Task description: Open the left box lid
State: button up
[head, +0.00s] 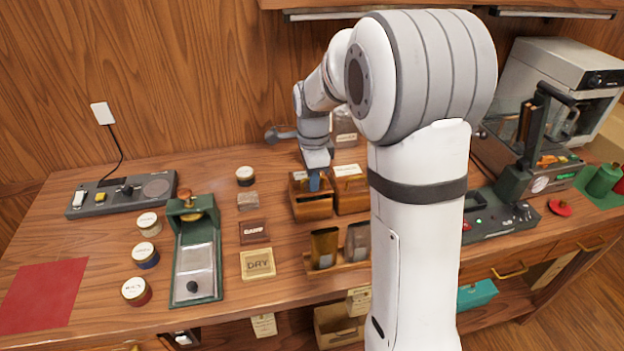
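Two small orange-brown wooden boxes stand side by side at the middle of the counter. The left box (312,209) has a pale label on top at its back left. My gripper (315,183) points down at the top of this left box, with a blue part at its tip. It covers much of the box's top, so I cannot tell whether the lid is touched or raised. The finger gap is too small to read. The right box (352,197) has a pale label on its top and is partly behind my arm.
In front of the boxes, a wooden rack (350,265) holds two dark pouches. A green press (525,170) stands right. My arm hides the centre right.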

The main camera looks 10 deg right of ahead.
jog(key=shift+w+r, duration=0.15)
jog(key=shift+r, duration=0.1)
jog(key=shift+w+r+p, duration=0.35)
jog(key=shift+r+p, duration=0.25)
jog(key=shift+p, duration=0.05)
jog(key=shift+w+r, duration=0.25)
jog(key=shift+w, duration=0.1)
jog(key=shift+w+r+p, duration=0.7)
jog(key=shift+r+p, duration=0.05)
jog(key=shift+p, duration=0.3)
jog(key=shift+w, duration=0.2)
